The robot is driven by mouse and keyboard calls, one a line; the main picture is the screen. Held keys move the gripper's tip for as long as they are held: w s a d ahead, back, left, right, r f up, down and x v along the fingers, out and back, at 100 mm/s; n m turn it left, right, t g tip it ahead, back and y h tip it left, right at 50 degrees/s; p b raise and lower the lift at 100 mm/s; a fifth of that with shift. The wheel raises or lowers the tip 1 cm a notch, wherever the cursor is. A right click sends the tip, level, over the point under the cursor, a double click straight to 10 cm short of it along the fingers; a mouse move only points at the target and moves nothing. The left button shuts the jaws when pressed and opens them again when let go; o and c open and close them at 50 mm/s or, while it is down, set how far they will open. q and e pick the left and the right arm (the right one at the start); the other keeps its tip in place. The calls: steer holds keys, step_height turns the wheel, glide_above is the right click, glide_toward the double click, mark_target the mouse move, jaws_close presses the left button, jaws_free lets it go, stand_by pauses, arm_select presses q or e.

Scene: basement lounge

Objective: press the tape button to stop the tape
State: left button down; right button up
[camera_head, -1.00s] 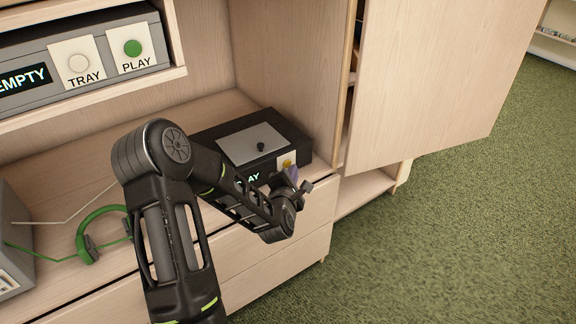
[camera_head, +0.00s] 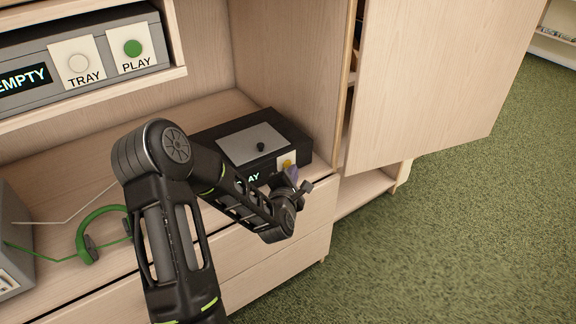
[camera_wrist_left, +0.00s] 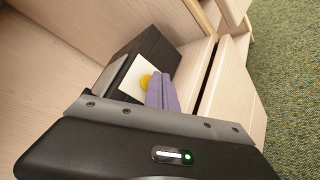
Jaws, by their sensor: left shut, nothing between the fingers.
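The black tape deck (camera_head: 301,146) sits on the lower shelf of the wooden cabinet, with a grey lid on top. Its front display is partly hidden by my arm; the letters "AY" show. The yellow-orange tape button (camera_head: 287,162) is on a white plate at the deck's front right corner; it also shows in the left wrist view (camera_wrist_left: 146,81). My left gripper (camera_head: 292,174) is shut and empty, with purple fingers. In the left wrist view the fingertips (camera_wrist_left: 160,84) are right beside the button; I cannot tell whether they touch it. My right gripper is not in view.
A grey player (camera_head: 100,84) with TRAY and PLAY buttons stands on the shelf above; its display reads EMPTY. Green headphones (camera_head: 84,236) lie left of my arm. An open cabinet door (camera_head: 430,80) stands at the right. Green carpet is clear beyond.

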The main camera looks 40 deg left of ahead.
arm_select(q)
steer(key=shift+a, duration=0.15)
steer(key=shift+w+a, duration=0.1)
steer(key=shift+a, duration=0.2)
stand_by(0.3)
steer(key=shift+d, duration=0.1)
steer(key=shift+d+b, duration=0.3)
steer(key=s+d, duration=0.2)
steer(key=d, duration=0.3)
steer(key=shift+d+b, duration=0.3)
steer(key=shift+d, duration=0.1)
stand_by(0.9)
